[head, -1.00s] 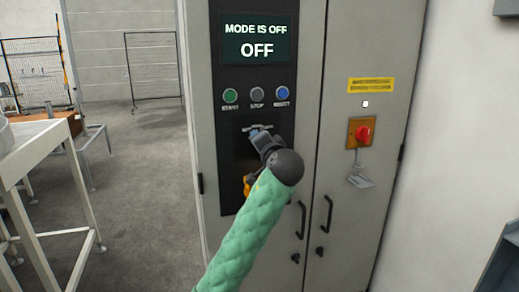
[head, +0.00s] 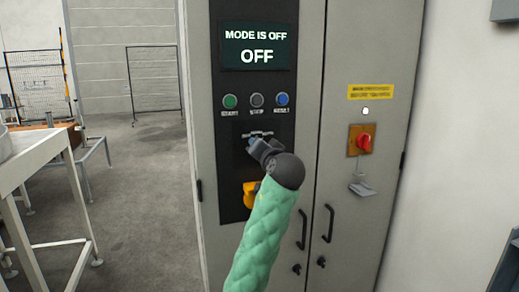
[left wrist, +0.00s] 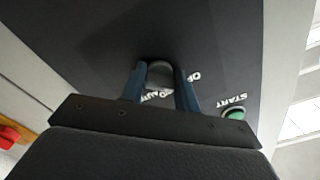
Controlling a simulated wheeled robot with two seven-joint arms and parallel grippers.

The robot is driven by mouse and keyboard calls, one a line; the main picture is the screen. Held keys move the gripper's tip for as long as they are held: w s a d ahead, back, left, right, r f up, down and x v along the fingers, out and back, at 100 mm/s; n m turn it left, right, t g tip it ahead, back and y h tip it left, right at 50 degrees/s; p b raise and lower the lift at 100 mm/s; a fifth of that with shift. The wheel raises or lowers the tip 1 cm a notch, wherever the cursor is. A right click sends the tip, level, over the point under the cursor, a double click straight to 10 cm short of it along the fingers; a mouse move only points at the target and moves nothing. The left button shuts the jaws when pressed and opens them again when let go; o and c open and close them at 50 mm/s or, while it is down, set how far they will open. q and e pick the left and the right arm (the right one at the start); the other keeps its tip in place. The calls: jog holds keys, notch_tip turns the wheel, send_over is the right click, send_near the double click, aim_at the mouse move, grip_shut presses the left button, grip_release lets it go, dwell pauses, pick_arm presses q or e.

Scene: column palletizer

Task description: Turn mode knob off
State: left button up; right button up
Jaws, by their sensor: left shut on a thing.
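The cabinet's display (head: 257,46) reads "MODE IS OFF" and "OFF". My left gripper (head: 250,143) is at the black panel, just below the row of buttons. In the left wrist view its two blue fingers (left wrist: 160,88) stand on either side of the grey mode knob (left wrist: 160,70) and are shut on it. White lettering around the knob is partly covered by the fingers. In the head view the knob is mostly hidden behind the gripper. My right gripper is in neither current view.
Green start (head: 230,101), grey stop (head: 256,100) and blue reset (head: 282,99) buttons sit above the gripper. A yellow-orange part (head: 249,194) is below it. A red rotary switch (head: 363,142) is on the right door. A white table (head: 30,165) stands left.

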pick_arm(q)
jog(key=shift+f, duration=0.1)
jog(key=o, duration=0.9)
jog(key=shift+o, duration=0.2)
jog(key=b+v, duration=0.2)
jog(key=v, duration=0.5)
jog(key=shift+s+d, duration=0.15)
jog(key=shift+s, duration=0.2)
pick_arm(e)
jog(key=shift+t+y, duration=0.4)
jog(key=shift+t, duration=0.1)
jog(key=a+f, duration=0.1)
jog(key=w+a+f, duration=0.1)
jog(key=a+f, duration=0.1)
jog(key=shift+w+f, duration=0.1)
jog(key=shift+w, duration=0.05)
jog(key=shift+d, duration=0.1)
